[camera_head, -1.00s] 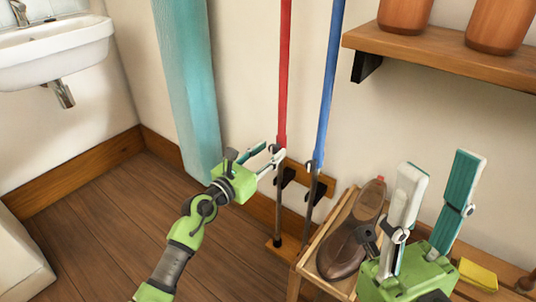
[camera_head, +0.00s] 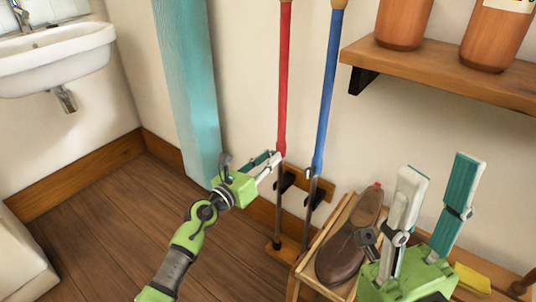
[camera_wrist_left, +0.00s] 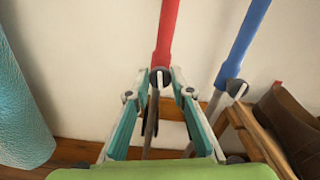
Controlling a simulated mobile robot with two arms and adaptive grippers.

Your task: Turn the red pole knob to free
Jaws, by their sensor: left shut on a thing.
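The red pole (camera_head: 285,80) stands upright against the wall, with a thin dark lower shaft. Its knob (camera_wrist_left: 160,77) shows in the left wrist view at the lower end of the red part, dark with a pale lever. My left gripper (camera_head: 276,158) is shut on this knob, with one fingertip on either side in the left wrist view (camera_wrist_left: 160,84). In the head view the fingertips mostly hide the knob. My right gripper (camera_head: 432,195) is open and empty at the lower right, its fingers pointing up.
A blue pole (camera_head: 329,90) with its own knob (camera_wrist_left: 237,88) stands just right of the red one. A wooden rack (camera_head: 306,262) holds a brown shoe (camera_head: 345,250). A teal post (camera_head: 188,90) stands left, and a shelf (camera_head: 440,66) juts out upper right.

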